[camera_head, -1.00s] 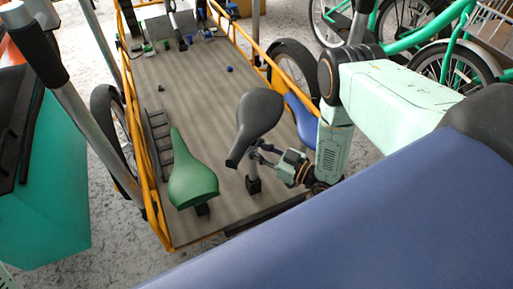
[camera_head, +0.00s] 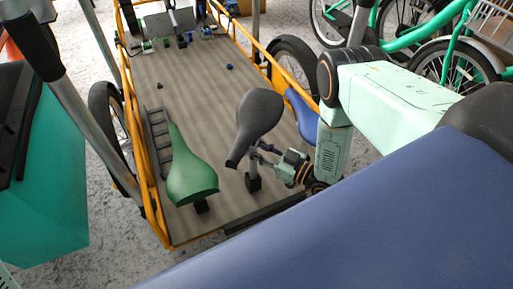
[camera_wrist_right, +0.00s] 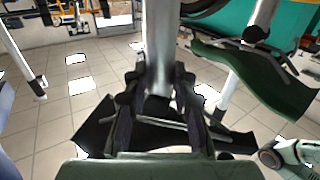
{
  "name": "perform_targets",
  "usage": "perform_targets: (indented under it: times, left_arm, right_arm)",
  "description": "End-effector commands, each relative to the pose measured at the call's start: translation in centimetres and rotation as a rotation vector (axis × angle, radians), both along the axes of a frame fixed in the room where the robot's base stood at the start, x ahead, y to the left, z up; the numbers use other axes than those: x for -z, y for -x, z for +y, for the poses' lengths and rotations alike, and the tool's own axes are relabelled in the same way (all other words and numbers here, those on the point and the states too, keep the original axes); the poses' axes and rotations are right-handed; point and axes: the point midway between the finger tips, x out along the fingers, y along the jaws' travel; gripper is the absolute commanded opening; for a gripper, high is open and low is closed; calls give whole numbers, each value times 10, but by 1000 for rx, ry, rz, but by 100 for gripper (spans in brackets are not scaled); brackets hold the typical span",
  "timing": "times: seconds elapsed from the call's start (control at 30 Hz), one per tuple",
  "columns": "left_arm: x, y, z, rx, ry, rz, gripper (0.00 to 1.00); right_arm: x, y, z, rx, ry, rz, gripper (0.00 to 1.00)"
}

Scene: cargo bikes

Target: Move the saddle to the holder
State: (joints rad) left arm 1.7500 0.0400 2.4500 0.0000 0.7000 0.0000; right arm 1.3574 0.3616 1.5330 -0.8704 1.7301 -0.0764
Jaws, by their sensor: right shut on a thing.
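A black saddle (camera_head: 259,112) stands on a post in the orange-railed cargo bed. My right gripper (camera_head: 257,152) is shut on its post, just under the seat. In the right wrist view, the fingers (camera_wrist_right: 160,90) close around the silver post (camera_wrist_right: 160,45), with the dark saddle (camera_wrist_right: 110,128) behind them. A black block (camera_head: 253,184) shows at the post's foot; I cannot tell whether they are joined. A green saddle (camera_head: 192,178) stands to the left and a blue saddle (camera_head: 301,117) to the right. I cannot tell which part is the holder. My left gripper is not in view.
A black ladder-like rack (camera_head: 158,135) lies along the left rail. The bed floor (camera_head: 195,85) beyond the saddles is mostly clear, with small blue and dark items. The orange rail (camera_head: 146,170) and a grey tube (camera_head: 95,135) border the left side. Green bikes (camera_head: 425,45) stand at the upper right.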

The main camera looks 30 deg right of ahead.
Motion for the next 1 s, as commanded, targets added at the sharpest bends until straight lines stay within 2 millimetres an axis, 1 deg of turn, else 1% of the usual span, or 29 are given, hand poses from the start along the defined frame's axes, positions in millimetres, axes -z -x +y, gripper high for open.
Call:
perform_targets:
  times: [0.73,1.0]
  left_arm:
    - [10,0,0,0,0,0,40]
    - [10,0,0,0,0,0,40]
  right_arm:
    - [12,-1,0,0,-2,-5,0]
    - [17,-1,0,0,-1,-4,0]
